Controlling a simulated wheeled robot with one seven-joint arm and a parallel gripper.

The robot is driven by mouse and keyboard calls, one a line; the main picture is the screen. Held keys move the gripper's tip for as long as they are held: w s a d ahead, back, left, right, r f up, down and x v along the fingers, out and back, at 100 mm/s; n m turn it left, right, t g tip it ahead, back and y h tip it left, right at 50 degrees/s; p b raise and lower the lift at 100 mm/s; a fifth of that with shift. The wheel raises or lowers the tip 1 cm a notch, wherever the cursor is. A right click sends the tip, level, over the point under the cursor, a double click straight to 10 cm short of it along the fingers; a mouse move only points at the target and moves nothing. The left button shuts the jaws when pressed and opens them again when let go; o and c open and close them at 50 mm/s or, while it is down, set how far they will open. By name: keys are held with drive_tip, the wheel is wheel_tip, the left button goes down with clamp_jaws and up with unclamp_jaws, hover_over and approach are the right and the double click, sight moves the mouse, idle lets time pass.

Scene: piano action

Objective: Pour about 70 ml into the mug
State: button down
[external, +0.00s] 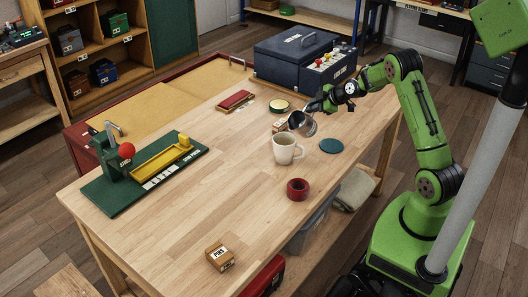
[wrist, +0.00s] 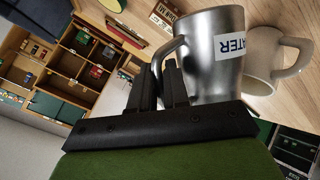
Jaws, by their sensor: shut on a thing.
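In the external view the pitcher (external: 303,124) is held tilted above the table, just behind and above the cream mug (external: 284,154). The mug stands upright on the wooden table (external: 215,155). In the wrist view the mug (wrist: 262,62) is partly hidden behind the pitcher, its handle to the right. I see no stream of liquid, and the levels in the pitcher and mug cannot be told.
A teal coaster (external: 331,146) lies right of the mug, and a red ring-shaped object (external: 297,189) stands in front. A green-based fixture (external: 140,175) fills the left end. The table's front middle is mostly clear.

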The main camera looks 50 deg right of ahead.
drive_tip(key=d+f+m+y+b, duration=0.1)
drive_tip(key=d+f+b, duration=0.1)
drive_tip(key=d+f+m+y+b, duration=0.1)
drive_tip(key=d+f+y, duration=0.1)
drive_tip(key=f, duration=0.1)
drive_tip(key=s+d+f+m+t+y+b, duration=0.1)
drive_tip(key=d+f+b, duration=0.1)
drive_tip(key=shift+f+b, duration=0.3)
drive_tip(key=shift+f, duration=0.05)
drive_tip(key=shift+d+f+m+y, duration=0.25)
drive_tip(key=shift+m+y, duration=0.05)
drive_tip(key=shift+y, duration=0.2)
drive_tip(key=shift+d+m+t+y, duration=0.35)
drive_tip(key=shift+m+t+y, duration=0.05)
drive_tip(key=shift+t+y, duration=0.1)
